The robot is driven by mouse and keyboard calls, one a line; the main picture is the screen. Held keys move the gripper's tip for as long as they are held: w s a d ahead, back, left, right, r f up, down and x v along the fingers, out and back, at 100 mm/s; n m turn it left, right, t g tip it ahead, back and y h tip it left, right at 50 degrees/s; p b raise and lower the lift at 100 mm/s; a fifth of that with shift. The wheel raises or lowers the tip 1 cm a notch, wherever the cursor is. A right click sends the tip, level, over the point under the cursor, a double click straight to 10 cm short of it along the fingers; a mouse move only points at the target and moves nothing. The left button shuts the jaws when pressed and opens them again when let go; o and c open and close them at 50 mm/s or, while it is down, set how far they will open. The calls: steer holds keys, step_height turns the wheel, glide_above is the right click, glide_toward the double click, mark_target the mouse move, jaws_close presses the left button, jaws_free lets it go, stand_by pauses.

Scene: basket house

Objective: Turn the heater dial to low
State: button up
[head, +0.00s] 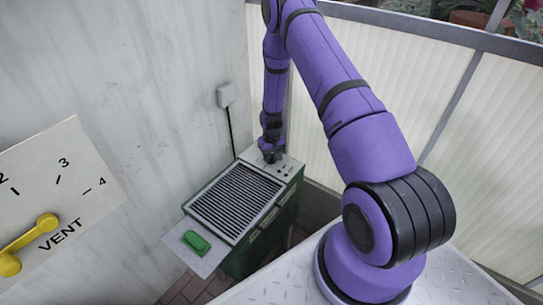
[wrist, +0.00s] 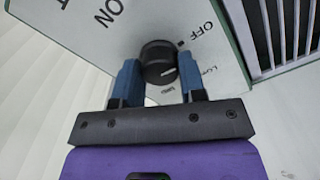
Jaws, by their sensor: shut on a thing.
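The heater (head: 232,262) is a green box with a slatted top grille, standing low against the wall. Its pale control panel (wrist: 215,60) carries the printed words ON, OFF and LOW in the wrist view. The black round dial (wrist: 158,60) is between my gripper's (wrist: 158,75) two blue fingers, which are shut on its sides. A short white mark on the dial points to the right, roughly toward LOW; its exact setting is hard to tell. In the head view my gripper (head: 271,154) is at the panel's far end, hiding the dial.
A green object (head: 196,242) lies on the pale shelf (head: 187,256) at the heater's near end. A vent plate (head: 60,195) with a yellow lever (head: 28,243) is at left. A wall socket (head: 226,95) with a black cord is behind the heater. A pale panelled wall (head: 400,70) stands close at right.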

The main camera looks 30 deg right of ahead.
mark_target(271, 156)
steer(key=m, duration=1)
steer(key=shift+m, duration=0.3)
stand_by(0.4)
steer(key=o, duration=0.9)
step_height(271, 156, up, 11)
steer(key=shift+f, duration=0.1)
